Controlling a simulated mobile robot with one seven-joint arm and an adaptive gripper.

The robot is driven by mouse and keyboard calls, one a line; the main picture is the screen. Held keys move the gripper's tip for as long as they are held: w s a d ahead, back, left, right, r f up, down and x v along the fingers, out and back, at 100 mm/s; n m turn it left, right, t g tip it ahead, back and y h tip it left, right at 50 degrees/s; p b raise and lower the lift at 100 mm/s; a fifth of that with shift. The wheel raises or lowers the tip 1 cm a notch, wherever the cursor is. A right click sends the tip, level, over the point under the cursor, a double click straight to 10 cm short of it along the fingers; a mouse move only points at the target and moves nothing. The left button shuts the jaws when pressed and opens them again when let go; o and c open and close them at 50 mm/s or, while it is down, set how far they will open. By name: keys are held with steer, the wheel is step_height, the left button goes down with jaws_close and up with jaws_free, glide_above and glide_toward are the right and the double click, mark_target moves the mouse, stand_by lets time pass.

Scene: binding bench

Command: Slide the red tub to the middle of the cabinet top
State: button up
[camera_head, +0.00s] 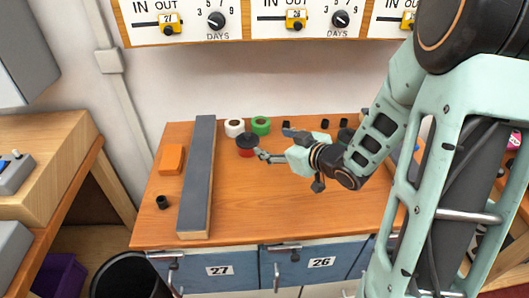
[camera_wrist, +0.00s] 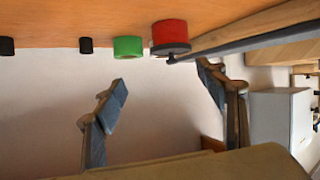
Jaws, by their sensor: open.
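The red tub (camera_head: 246,152), with a dark top, stands upright towards the back of the wooden cabinet top (camera_head: 310,220), left of its middle. It also shows in the wrist view (camera_wrist: 171,32), upside down at the top of the picture. My gripper (camera_head: 262,155) is just to the right of the tub in the head view, low over the cabinet top. Its fingers (camera_wrist: 162,76) are spread apart in the wrist view with nothing between them. I cannot tell whether a finger touches the tub.
A long grey-topped bar (camera_head: 197,180) lies left of the tub, with an orange block (camera_head: 172,158) beyond it. A white roll (camera_head: 234,127) and a green roll (camera_head: 260,125) stand behind the tub. Small black pieces (camera_head: 325,123) stand at the back. The front middle is clear.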

mark_target(252, 143)
steer(key=f, duration=0.1)
steer(key=a+f+m+y+b, duration=0.1)
steer(key=shift+w+a+f, duration=0.15)
steer(key=shift+f, duration=0.2)
steer(key=shift+w+a+f+b, duration=0.1)
steer(key=shift+w+a+b, duration=0.05)
steer(key=shift+a+b, duration=0.25)
steer(key=x, duration=0.7)
steer(key=b+x, duration=0.1)
steer(key=x, duration=0.2)
steer(key=shift+w+a, duration=0.25)
steer(key=shift+w, duration=0.05)
steer(key=c, duration=1.2)
steer(key=o, duration=1.2)
steer(key=shift+r, duration=0.25)
steer(key=shift+s+d, duration=0.1)
